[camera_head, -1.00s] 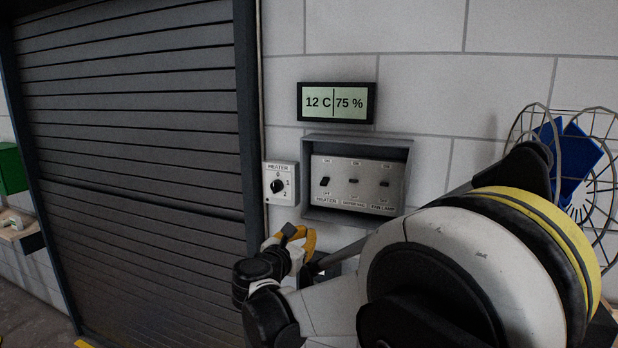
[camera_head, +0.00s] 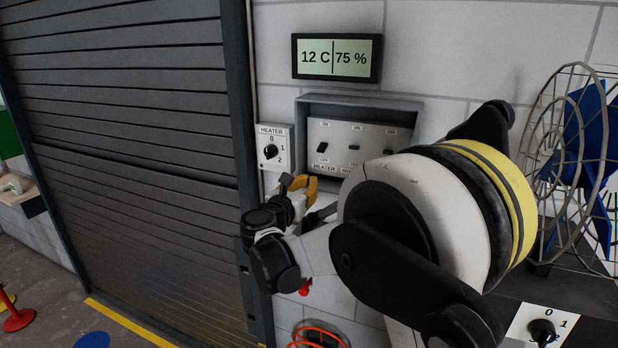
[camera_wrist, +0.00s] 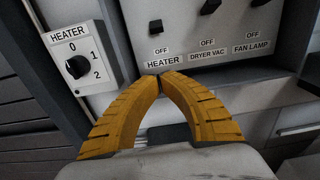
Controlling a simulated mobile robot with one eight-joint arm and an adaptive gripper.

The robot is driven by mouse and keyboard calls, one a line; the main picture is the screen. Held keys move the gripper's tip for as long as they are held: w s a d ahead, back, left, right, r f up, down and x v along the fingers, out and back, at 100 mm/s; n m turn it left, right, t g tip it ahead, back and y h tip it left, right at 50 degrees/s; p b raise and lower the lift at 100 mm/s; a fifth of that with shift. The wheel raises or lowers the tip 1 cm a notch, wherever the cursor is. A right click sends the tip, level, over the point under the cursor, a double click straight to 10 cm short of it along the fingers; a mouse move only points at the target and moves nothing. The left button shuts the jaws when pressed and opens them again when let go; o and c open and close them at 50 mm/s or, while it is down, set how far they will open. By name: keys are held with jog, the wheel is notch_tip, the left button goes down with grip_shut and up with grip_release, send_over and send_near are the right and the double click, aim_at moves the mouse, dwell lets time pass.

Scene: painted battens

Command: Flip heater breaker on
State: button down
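The breaker panel (camera_head: 414,108) is a grey wall box with three switches in a row. The heater breaker (camera_head: 322,147) is the leftmost black toggle, with ON above and OFF below. In the wrist view the heater breaker (camera_wrist: 156,27) sits just above its OFF and HEATER labels; its toggle looks nearer the OFF side. My gripper (camera_head: 300,184) is at the panel's lower left. In the wrist view my gripper's yellow fingers (camera_wrist: 160,78) meet at the tips, with nothing seen between them, just below the HEATER label. I cannot tell whether the tips touch the panel.
A heater dial (camera_head: 270,151) is mounted left of the panel, its box close to my gripper. The DRYER VAC switch (camera_wrist: 210,15) and FAN LAMP switch are to the right. A display (camera_head: 337,57) reads 12 C, 75 %. A caged fan (camera_head: 585,130) stands at right.

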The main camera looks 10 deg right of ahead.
aim_at(322, 168)
jog(key=x, duration=0.7)
jog(key=shift+w+d+f, duration=0.1)
jog(key=shift+w+d, duration=0.1)
jog(key=shift+w, duration=0.1)
jog(key=r, duration=0.2)
jog(key=s+r, duration=0.1)
jog(key=shift+a+r, duration=0.15)
jog(key=shift+a, duration=0.15)
jog(key=shift+r, duration=0.25)
jog(key=shift+w, duration=0.1)
jog(key=shift+a+r+p, duration=0.1)
jog(key=shift+r+p, duration=0.05)
jog(key=shift+p, duration=0.2)
